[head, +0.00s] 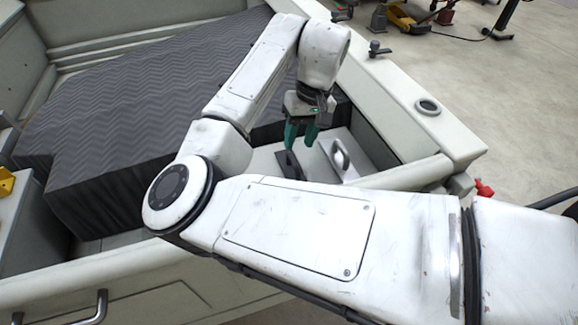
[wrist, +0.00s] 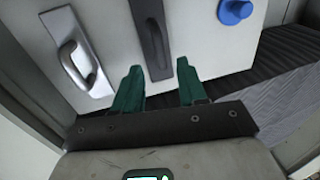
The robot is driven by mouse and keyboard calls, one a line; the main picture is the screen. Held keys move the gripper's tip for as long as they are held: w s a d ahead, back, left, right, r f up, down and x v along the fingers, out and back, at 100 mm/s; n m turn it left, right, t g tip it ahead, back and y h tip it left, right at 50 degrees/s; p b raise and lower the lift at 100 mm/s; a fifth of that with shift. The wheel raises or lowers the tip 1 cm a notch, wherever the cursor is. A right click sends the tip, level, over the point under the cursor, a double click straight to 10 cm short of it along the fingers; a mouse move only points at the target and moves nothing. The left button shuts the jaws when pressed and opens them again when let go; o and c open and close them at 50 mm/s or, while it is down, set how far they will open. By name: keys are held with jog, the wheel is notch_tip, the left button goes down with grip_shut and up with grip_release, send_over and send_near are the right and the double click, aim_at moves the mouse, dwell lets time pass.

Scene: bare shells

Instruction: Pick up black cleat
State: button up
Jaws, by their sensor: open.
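The black cleat (wrist: 154,38) is a long dark piece on a pale surface in the wrist view, running from the top edge down to between my fingertips. In the head view the black cleat (head: 288,164) is just below my gripper, partly hidden by my arm. My gripper (head: 301,139) is open, its two green fingers pointing down at the cleat. In the wrist view my gripper (wrist: 158,72) has one finger on each side of the cleat's near end. Nothing is clearly held, and I cannot tell whether the fingers touch the cleat.
A silver cleat (wrist: 77,64) lies left of the black one in the wrist view; it also shows in the head view (head: 340,156). A blue knob-like piece (wrist: 235,11) is at upper right. A dark ridged cover (head: 130,105) and the pale hull wall (head: 405,95) are close by.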

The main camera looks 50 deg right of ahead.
aim_at(294, 158)
jog(key=shift+w+a+f, duration=0.1)
jog(key=shift+w+f, duration=0.05)
jog(key=shift+f, duration=0.4)
jog(key=shift+w+a+f, duration=0.1)
jog(key=shift+f, duration=0.4)
jog(key=shift+w+a+f+p, duration=0.15)
jog(key=shift+f+p, duration=0.15)
jog(key=shift+f, duration=0.65)
jog(key=shift+a+f+p, duration=0.1)
jog(key=shift+f+p, duration=0.25)
jog(key=shift+f, duration=0.6)
jog(key=shift+w+a+f+p, duration=0.15)
jog(key=shift+f+p, duration=0.15)
jog(key=shift+f, duration=0.65)
jog(key=shift+c, duration=0.3)
grip_shut()
